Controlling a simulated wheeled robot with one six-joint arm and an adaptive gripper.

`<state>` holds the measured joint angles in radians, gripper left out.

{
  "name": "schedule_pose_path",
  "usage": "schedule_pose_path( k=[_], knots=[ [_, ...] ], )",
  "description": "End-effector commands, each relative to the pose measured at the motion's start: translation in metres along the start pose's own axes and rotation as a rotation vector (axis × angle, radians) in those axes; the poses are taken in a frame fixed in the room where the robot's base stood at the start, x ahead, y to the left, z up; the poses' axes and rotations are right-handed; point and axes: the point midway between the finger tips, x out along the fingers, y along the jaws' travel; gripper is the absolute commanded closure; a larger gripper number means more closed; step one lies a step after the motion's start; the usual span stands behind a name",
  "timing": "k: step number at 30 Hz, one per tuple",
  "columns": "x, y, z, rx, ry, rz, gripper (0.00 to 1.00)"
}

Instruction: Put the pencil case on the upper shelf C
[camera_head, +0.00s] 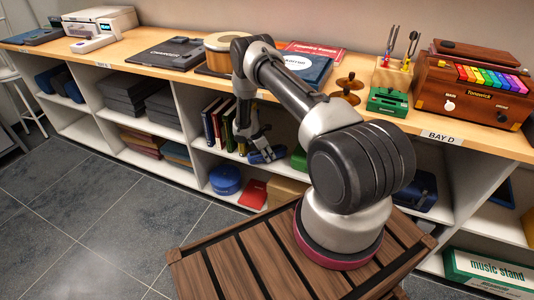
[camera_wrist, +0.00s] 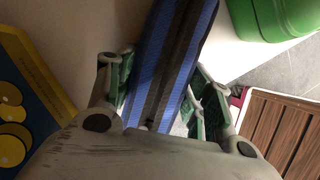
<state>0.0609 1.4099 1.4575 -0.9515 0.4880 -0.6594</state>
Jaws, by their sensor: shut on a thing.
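The pencil case (camera_wrist: 170,65) is blue with a dark lengthwise band. My gripper (camera_wrist: 165,100) is shut on it, with a green-padded finger on each side. In the head view my gripper (camera_head: 256,147) is at the front of the upper shelf (camera_head: 203,143) of the bay between the books and a green object. The blue pencil case (camera_head: 267,156) shows below the fingers, roughly level with the shelf edge. I cannot tell whether it touches the shelf. My arm covers part of this bay, and no label for C is visible.
Upright books (camera_head: 218,120) stand left of my gripper; a yellow-and-blue cover (camera_wrist: 25,95) is close in the wrist view. A green rounded object (camera_wrist: 270,18) is close on the right. Below are a blue round case (camera_head: 225,180) and a red item (camera_head: 253,194). BAY D (camera_head: 441,137) is to the right.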

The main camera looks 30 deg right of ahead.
Motion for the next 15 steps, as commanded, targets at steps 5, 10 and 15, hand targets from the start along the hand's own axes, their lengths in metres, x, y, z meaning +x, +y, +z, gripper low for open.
schedule_pose_path(
  k=[5,10,15],
  knots=[
    [0.0032,0.0004,-0.0013,0.0,0.0,0.001,0.81],
    [0.0058,0.0006,-0.0023,0.0,0.0,0.001,0.47],
    [0.0056,0.0005,-0.0023,0.0,0.0,0.001,0.24]
  ],
)
